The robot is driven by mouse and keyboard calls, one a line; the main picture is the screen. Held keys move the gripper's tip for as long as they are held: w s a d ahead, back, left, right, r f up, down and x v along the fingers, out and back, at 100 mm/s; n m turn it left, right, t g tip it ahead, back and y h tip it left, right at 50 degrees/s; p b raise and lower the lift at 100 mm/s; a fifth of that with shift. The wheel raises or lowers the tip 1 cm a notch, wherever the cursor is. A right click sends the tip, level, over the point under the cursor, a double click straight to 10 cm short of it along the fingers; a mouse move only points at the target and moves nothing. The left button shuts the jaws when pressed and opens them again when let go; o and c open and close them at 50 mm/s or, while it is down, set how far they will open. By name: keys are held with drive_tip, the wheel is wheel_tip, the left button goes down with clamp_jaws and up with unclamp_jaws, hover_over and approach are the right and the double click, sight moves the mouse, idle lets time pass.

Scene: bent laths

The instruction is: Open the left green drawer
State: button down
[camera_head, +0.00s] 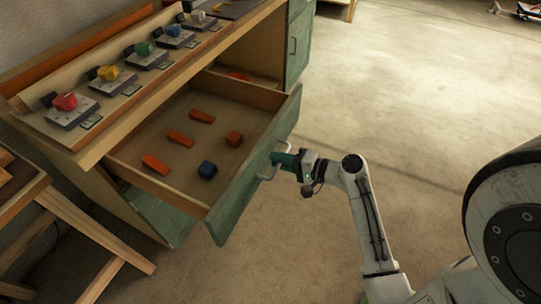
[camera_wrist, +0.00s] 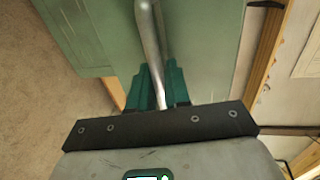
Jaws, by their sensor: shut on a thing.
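The green drawer (camera_head: 253,176) stands pulled out from the wooden workbench in the head view. The fingertips are partly hidden by the handle and the wrist mount.
A tray with several coloured knobs on grey plates (camera_head: 72,111) lies on the bench top. A green cabinet front (camera_head: 297,45) stands beyond the drawer. Wooden legs (camera_head: 95,235) are at lower left. The concrete floor (camera_head: 430,90) to the right is clear.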

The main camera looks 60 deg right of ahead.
drive_tip(key=shift+s, duration=0.2)
drive_tip(key=c, duration=1.2)
unclamp_jaws()
drive_tip(key=shift+c, duration=0.2)
drive_tip(key=v, duration=1)
drive_tip(key=shift+s, duration=0.4)
